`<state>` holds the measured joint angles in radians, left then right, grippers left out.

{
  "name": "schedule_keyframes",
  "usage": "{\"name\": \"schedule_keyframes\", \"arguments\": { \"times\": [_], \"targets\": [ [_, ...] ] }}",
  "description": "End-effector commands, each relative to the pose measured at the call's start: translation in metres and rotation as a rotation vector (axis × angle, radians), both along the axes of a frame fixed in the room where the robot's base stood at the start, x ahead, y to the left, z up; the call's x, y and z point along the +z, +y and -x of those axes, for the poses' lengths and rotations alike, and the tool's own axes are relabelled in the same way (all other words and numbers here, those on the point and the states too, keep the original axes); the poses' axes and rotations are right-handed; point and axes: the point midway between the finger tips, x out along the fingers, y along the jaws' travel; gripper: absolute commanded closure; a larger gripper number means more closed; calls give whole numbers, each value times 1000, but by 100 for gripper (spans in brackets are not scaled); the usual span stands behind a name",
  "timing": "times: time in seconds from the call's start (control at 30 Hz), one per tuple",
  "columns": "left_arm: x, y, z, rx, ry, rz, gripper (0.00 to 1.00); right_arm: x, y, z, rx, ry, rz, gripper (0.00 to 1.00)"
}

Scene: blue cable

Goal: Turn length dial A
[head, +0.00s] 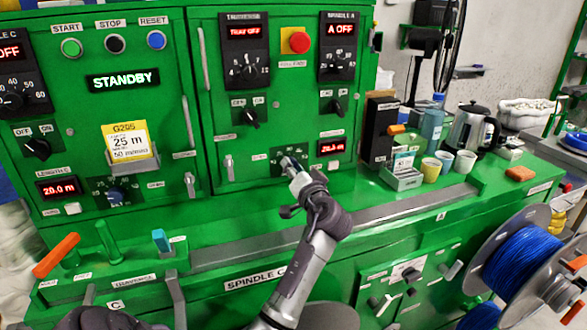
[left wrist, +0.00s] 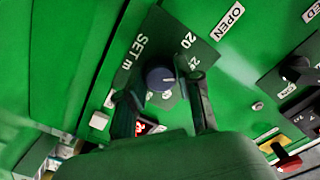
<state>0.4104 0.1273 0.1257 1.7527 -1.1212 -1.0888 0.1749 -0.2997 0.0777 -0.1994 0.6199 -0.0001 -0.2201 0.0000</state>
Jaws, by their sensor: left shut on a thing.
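Length dial A is a small knob on a dark scale plate (head: 262,158), low on the right green panel. My left gripper (head: 291,165) reaches up to it from below and covers most of the knob in the head view. In the left wrist view the blue-grey knob (left wrist: 160,78) sits between the two dark fingers of my left gripper (left wrist: 164,88), which is shut on it. The plate around it carries SET m and the numbers 20 and 25. A red length display (head: 331,147) is to the right of the dial; its digits are too small to read surely. My right gripper is not in view.
The length C dial (head: 116,195) and its display (head: 59,187), reading 20.0 m, are at the left. A card (head: 130,142) reads G205, 25 m. A grey tray (head: 401,177), cups and a kettle (head: 472,130) stand on the ledge. A blue cable reel (head: 522,262) is at right.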

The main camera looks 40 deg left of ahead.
Motion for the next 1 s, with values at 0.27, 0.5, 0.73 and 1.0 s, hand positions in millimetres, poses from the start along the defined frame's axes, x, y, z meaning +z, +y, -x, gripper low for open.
{"name": "schedule_keyframes", "arguments": {
  "times": [0.27, 0.5, 0.73, 1.0],
  "targets": [
    [1, 0, 0, -2, -2, -2, 50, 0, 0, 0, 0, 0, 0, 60],
    [0, 0, 0, -1, -1, 0, 41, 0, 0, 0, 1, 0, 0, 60],
    [-1, -8, 3, -2, -1, 2, 41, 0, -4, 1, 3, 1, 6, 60],
    [-1, -55, 27, -4, -2, 4, 41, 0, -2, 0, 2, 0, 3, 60]
  ]
}}
